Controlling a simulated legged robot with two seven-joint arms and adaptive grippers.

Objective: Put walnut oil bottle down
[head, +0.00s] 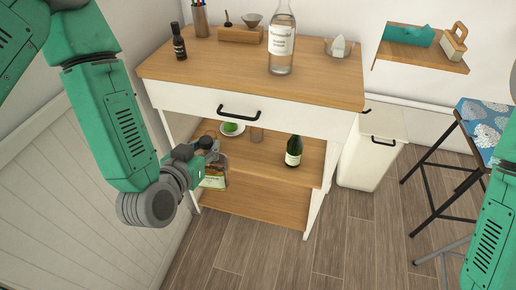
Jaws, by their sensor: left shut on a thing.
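My left gripper (208,150) is shut at the left front of the cabinet's open shelves. A thing with a cream and green label (214,181) shows just below its fingers. I take this as the walnut oil bottle in its grip; its upper part is hidden by the gripper, and I cannot tell whether its base touches the lower shelf (262,204). My right gripper is out of view; only part of my right arm shows at the right edge.
A dark green bottle (293,151), a glass (256,134) and a plate with a green item (231,128) stand on the middle shelf (272,160). The cabinet top (215,68) holds a clear bottle (281,40) and a small dark bottle (179,43). A white bin (370,150) stands right.

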